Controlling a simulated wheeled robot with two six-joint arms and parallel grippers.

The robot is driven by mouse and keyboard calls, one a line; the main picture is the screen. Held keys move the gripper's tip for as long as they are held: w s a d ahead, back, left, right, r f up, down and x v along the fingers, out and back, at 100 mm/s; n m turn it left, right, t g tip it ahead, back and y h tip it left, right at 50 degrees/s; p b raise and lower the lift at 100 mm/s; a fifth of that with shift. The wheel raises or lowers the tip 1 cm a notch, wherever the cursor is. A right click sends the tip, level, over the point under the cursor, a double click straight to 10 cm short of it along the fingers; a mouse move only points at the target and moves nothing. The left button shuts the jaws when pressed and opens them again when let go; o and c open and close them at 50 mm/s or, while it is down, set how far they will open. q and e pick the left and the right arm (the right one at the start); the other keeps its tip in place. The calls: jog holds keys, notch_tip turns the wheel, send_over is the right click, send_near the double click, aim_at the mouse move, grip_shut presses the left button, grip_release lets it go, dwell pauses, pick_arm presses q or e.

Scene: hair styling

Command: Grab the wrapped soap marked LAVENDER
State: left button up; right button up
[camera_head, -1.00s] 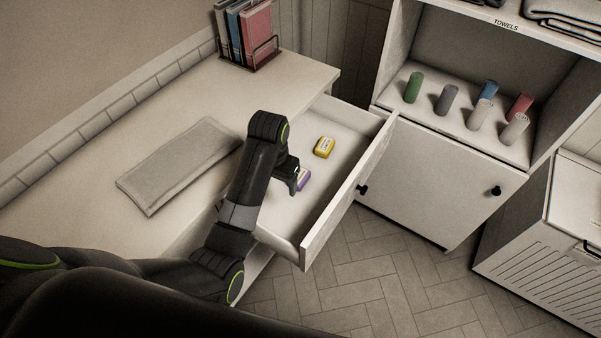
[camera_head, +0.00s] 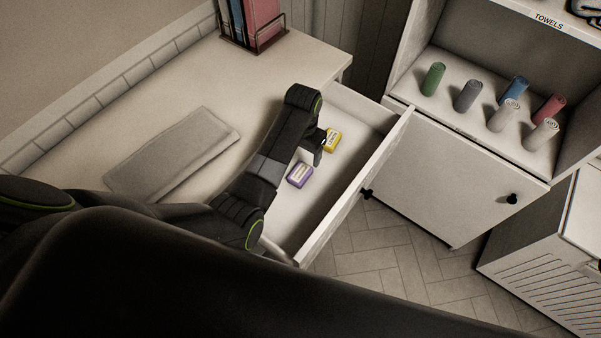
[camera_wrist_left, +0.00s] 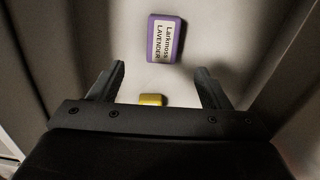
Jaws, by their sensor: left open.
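The wrapped soap marked LAVENDER (camera_head: 299,174) is a small purple block with a white label, lying in the open drawer. In the left wrist view the LAVENDER soap (camera_wrist_left: 165,40) lies beyond the fingertips, with its label readable. My left gripper (camera_head: 316,156) is over the drawer, beside a yellow soap (camera_head: 332,140). In the left wrist view my left gripper (camera_wrist_left: 160,78) is open with nothing held. The yellow soap (camera_wrist_left: 151,100) shows partly between its fingers, cut off by the gripper body. My right gripper does not show.
The drawer (camera_head: 345,205) is pulled out, with walls around the soaps. A grey folded mat (camera_head: 172,153) lies on the counter. Several coloured cylinders stand on the cabinet shelf (camera_head: 450,105). A book rack (camera_head: 255,38) stands at the counter's back.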

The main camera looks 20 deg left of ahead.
aim_at(300, 172)
pick_arm(q)
notch_tip(300, 172, down, 3)
jog(key=shift+w+f, duration=0.1)
jog(key=shift+w, duration=0.05)
jog(key=shift+s+a+f, duration=0.15)
jog(key=shift+f, duration=1.4)
jog(key=shift+s+a+f, duration=0.15)
jog(key=shift+f, duration=1.4)
jog(key=c, duration=1.1)
jog(key=shift+r, duration=0.1)
